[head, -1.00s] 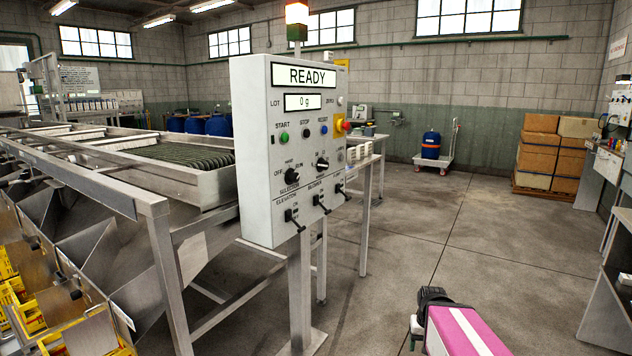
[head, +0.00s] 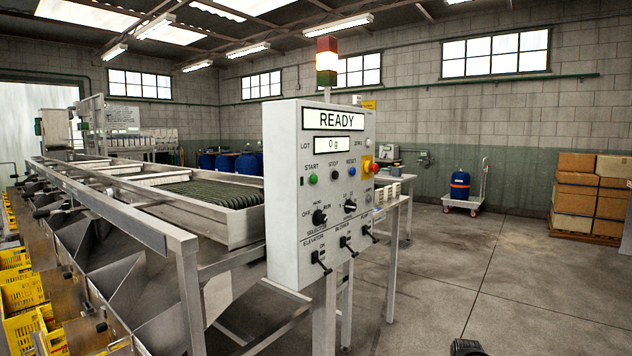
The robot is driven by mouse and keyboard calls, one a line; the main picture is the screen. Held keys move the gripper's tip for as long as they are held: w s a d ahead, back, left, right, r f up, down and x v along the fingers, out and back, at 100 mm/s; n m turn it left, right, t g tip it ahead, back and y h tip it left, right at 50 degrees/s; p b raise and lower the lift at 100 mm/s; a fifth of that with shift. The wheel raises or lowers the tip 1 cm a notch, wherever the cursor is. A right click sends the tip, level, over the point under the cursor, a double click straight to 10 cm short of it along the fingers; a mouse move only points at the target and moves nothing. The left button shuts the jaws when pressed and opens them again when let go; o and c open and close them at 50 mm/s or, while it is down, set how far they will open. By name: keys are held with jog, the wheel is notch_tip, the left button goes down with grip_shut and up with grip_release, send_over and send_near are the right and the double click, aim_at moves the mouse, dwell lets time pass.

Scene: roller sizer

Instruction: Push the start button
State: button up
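The green start button (head: 313,179) is on the upper left of the grey control panel (head: 290,240), under the label START. The panel stands on a post near the middle of the head view. Its display (head: 333,119) reads READY, and the lot display (head: 333,144) reads 0 g. A black stop button (head: 334,175) and a blue reset button (head: 351,172) sit to the right of the start button. Only a small dark piece of my arm shows at the bottom edge, right of the panel. My gripper's fingers are not in view.
A red emergency button (head: 374,168) sticks out at the panel's right edge. Black knobs and levers are lower on the panel. The metal sizer frame (head: 150,220) fills the left, with yellow crates (head: 22,295) beside it.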

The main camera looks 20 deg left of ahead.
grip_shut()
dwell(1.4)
